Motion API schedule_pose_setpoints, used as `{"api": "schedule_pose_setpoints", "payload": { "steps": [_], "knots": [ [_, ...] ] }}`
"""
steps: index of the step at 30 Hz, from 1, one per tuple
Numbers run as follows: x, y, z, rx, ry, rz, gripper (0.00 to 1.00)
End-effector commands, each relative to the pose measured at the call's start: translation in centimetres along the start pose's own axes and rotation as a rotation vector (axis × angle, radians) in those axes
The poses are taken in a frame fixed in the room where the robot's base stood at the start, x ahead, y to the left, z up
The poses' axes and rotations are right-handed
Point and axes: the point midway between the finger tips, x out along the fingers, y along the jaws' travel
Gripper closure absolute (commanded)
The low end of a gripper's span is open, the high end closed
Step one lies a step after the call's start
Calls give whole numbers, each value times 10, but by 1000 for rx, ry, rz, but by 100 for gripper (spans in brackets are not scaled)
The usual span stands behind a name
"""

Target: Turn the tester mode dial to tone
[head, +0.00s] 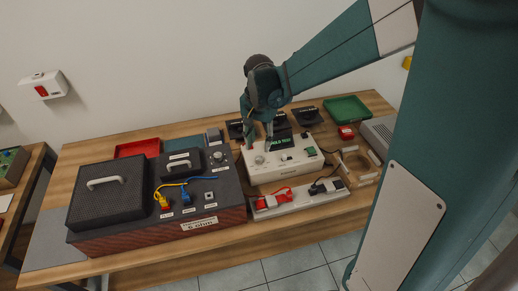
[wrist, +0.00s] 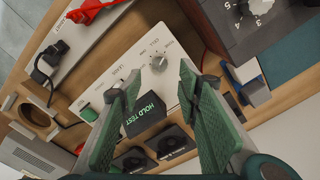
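The tester is a white box (head: 283,172) on the wooden table, with a dark screen reading "HOLD TEST" (wrist: 146,113). Its mode dial is a small round grey knob (wrist: 159,64) on the white panel, also seen in the head view (head: 259,160). In the head view my gripper (head: 259,138) hangs above the tester's back left part, near the dial. No contact with the dial shows.
A power strip (head: 298,199) with a red plug lies in front of the tester. A dark-topped unit (head: 222,190) with a numbered knob stands to its left. Several black stands are behind. A green tray (head: 346,108) and grey box (head: 380,132) are to the right.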

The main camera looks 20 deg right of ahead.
Motion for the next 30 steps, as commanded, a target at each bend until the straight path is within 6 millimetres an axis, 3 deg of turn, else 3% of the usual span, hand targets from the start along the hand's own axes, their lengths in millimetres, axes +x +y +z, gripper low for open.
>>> {"api": "schedule_pose_setpoints", "payload": {
  "steps": [6, 12, 30],
  "knots": [
    [-26, 0, 0, 0, 0, 0, 66],
    [-39, 0, 0, 0, 0, 0, 66],
    [-41, 0, 0, 0, 0, 0, 66]
  ]
}}
